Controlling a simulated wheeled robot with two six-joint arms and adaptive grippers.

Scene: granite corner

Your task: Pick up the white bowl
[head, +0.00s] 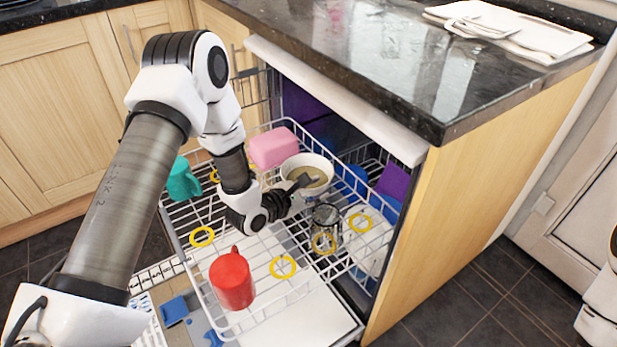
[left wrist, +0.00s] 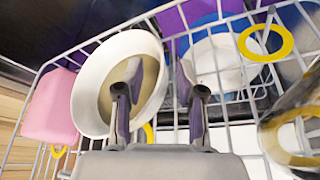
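The white bowl (head: 322,163) with a tan inside sits in the upper wire rack of the dishwasher in the head view. It also shows in the left wrist view (left wrist: 88,97), tilted, with its opening towards the camera. My left gripper (head: 303,183) is at the bowl's near side. In the left wrist view its two fingers (left wrist: 160,80) are apart, one over the bowl's inside and the other beyond its right wall. The rim lies between them; I cannot tell whether they touch it. My right gripper is out of view.
A pink block-like item (head: 273,147) stands left of the bowl. A glass (head: 325,225) and white plate (head: 370,240) are to the right. A red mug (head: 232,281) and teal mug (head: 183,180) share the wire rack (head: 205,290). The granite counter (head: 360,55) overhangs behind.

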